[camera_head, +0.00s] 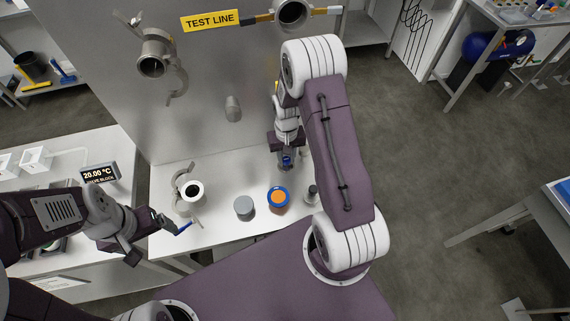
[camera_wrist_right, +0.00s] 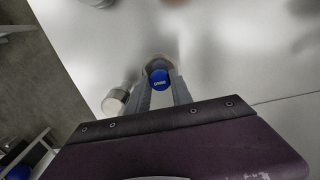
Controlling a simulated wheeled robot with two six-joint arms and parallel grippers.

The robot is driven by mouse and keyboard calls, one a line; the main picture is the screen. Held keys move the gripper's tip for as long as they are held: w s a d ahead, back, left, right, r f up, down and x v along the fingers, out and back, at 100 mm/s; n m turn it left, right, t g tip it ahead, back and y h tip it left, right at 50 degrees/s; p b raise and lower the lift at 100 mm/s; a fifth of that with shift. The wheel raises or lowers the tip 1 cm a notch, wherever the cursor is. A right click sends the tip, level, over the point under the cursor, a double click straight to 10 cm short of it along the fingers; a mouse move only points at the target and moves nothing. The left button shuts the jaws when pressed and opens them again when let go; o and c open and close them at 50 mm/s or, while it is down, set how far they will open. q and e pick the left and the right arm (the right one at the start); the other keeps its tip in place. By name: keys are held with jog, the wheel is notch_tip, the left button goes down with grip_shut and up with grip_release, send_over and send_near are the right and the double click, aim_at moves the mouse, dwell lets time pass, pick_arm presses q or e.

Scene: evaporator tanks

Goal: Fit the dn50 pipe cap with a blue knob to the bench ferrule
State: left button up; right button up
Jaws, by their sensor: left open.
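The bench ferrule (camera_head: 194,189) stands upright on the white bench, with a round dark opening. An open metal clamp (camera_head: 181,181) lies around it. The DN50 cap's blue knob (camera_head: 287,160) shows at my right gripper (camera_head: 286,163); in the right wrist view the blue knob (camera_wrist_right: 160,80) sits between the fingers of that gripper (camera_wrist_right: 161,92), with a metal rim beyond it. The fingers look closed on the knob. My left gripper (camera_head: 152,236) is open and empty, near the bench's front-left edge, left of and in front of the ferrule.
A grey cap (camera_head: 244,208), a blue-rimmed orange piece (camera_head: 278,198) and a small metal piece (camera_head: 311,192) stand on the bench right of the ferrule. A metal back panel (camera_head: 210,75) carries pipe fittings. A display (camera_head: 99,174) stands at left.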

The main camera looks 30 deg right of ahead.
aim_at(286, 159)
grip_shut()
jog(key=shift+r+p, duration=2)
jog(key=shift+r, duration=0.25)
